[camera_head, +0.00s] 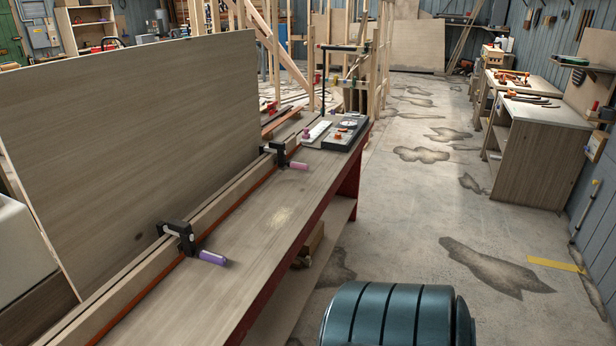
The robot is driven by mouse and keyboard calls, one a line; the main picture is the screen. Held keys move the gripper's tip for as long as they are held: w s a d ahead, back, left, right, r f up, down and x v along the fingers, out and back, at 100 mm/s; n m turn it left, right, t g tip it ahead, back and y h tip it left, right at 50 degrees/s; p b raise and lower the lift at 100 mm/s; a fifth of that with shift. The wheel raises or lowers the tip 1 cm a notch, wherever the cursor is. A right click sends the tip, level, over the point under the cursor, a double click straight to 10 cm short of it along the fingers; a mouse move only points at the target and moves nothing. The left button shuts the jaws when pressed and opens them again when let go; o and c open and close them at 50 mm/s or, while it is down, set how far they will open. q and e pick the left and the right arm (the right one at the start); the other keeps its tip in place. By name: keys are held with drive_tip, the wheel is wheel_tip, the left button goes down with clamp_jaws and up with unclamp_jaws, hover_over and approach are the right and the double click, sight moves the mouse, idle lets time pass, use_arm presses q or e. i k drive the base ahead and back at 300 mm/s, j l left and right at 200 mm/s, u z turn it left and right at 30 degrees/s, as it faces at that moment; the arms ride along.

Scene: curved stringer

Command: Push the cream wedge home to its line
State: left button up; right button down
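I cannot make out a cream wedge or its line for certain in the head view. A long wooden bench (285,218) runs from the lower left toward the middle. A tall wooden panel (140,135) stands along its left side. A long timber rail (215,208) lies beside the panel, with an orange-brown strip along its edge. One black clamp with a purple handle (212,257) and one with a pink handle (299,165) sit on the rail. Neither of my grippers shows.
A dark tray or case (343,133) and a pale flat piece (316,131) lie at the bench's far end. A dark teal ribbed rounded thing (385,316) fills the bottom middle. Stained concrete floor (420,215) is open to the right, before a tool-topped cabinet (535,155).

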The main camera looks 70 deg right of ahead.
sight(307, 263)
drive_tip(key=z, duration=2.15)
